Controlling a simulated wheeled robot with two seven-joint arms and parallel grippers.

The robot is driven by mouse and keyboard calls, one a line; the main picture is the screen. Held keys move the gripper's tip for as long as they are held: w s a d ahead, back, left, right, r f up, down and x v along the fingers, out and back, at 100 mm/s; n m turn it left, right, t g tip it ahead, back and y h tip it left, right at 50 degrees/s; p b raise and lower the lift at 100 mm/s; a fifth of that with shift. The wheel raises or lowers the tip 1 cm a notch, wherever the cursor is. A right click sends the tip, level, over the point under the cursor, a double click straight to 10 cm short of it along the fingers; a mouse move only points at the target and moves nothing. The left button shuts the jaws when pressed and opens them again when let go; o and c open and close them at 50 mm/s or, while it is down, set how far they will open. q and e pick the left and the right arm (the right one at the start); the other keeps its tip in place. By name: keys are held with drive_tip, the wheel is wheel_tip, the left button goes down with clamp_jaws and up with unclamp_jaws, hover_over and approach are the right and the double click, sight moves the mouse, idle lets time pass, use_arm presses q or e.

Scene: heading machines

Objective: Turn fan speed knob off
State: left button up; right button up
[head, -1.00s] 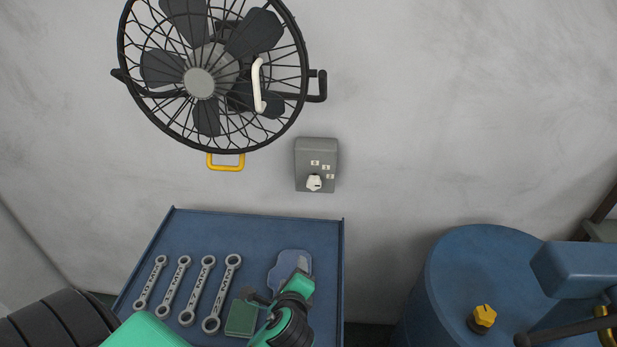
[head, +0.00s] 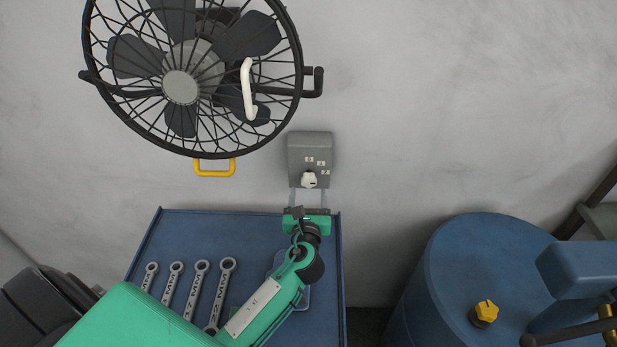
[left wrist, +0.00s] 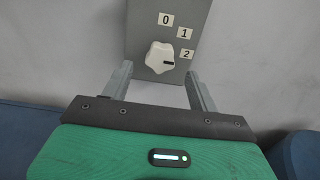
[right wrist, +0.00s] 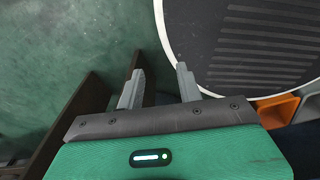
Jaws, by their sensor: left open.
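The fan speed knob (head: 309,180) is a white lobed dial on a grey wall box (head: 310,150). In the left wrist view the knob (left wrist: 160,56) sits below and left of labels 0, 1 and 2, and its dark mark points right, roughly toward the 2. My left gripper (head: 308,192) is open just below the knob. In the left wrist view its fingers (left wrist: 160,70) stand apart on either side of the knob, with nothing between them held. My right gripper (right wrist: 160,69) shows only in its wrist view, open and empty.
A caged wall fan (head: 180,88) with a white handle (head: 248,88) hangs up left of the box. A blue tray table (head: 240,222) with several wrenches (head: 198,285) lies below. A blue drum (head: 450,262) with a yellow-topped cap (head: 486,311) stands at right.

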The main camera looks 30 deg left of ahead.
sight(309, 184)
use_arm(q)
drive_tip(key=p+x, duration=0.1)
drive_tip(key=x, duration=0.3)
drive_tip(key=shift+w+a+r, duration=0.1)
drive_tip(key=shift+w+a, duration=0.05)
drive_tip(key=shift+w, duration=0.1)
drive_tip(key=shift+w+a, duration=0.3)
drive_tip(key=shift+w, duration=0.25)
use_arm(e)
drive_tip(key=shift+w+a+r, duration=0.35)
drive_tip(key=shift+a+r, duration=0.4)
use_arm(q)
drive_tip(key=shift+c, duration=0.4)
use_arm(e)
drive_tip(key=shift+d, duration=0.2)
use_arm(q)
drive_tip(key=c, duration=0.9)
use_arm(e)
drive_tip(key=shift+d, duration=0.3)
